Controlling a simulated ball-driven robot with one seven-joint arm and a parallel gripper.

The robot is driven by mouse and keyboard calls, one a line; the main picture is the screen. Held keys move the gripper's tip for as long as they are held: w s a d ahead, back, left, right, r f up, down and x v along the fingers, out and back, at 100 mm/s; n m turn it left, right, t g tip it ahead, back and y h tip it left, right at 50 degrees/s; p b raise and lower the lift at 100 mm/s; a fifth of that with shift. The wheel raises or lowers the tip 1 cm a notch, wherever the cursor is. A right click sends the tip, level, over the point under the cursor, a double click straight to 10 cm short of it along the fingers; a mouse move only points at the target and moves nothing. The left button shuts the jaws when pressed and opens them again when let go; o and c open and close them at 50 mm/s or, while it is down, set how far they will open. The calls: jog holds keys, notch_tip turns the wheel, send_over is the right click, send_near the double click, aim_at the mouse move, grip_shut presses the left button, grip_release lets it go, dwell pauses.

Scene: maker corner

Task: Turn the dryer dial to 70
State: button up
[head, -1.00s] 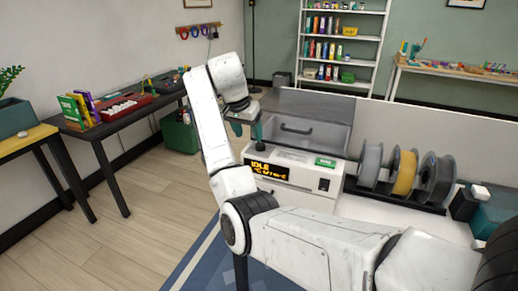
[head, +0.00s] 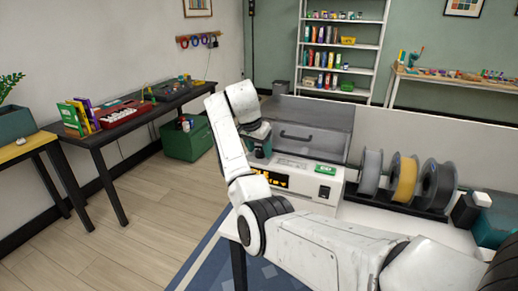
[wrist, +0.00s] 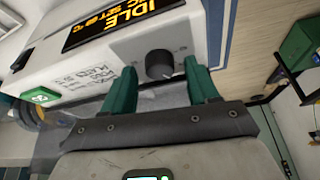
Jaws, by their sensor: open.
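The dryer (head: 309,188) is a white box with a raised grey lid, on the table in the head view. Its amber display (wrist: 110,20) reads IDLE in the wrist view, with a smaller line about a set value that I cannot read fully. The dark round dial (wrist: 159,64) sits on a grey plate beside the display. My gripper (wrist: 157,78) is open, its two green fingers spread, and the dial appears between their tips. I cannot tell whether either finger touches it. In the head view my gripper (head: 259,155) is at the dryer's left front, and the dial is hidden.
Filament spools (head: 404,178) stand in a rack right of the dryer. A green label (head: 325,169) and a black switch (head: 324,192) are on the dryer. A green crate (head: 188,142) sits on the floor left, under a black table. The floor in front is clear.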

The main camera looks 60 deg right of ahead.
jog(key=shift+d+f, duration=0.1)
jog(key=shift+f, duration=0.1)
jog(key=c, duration=1)
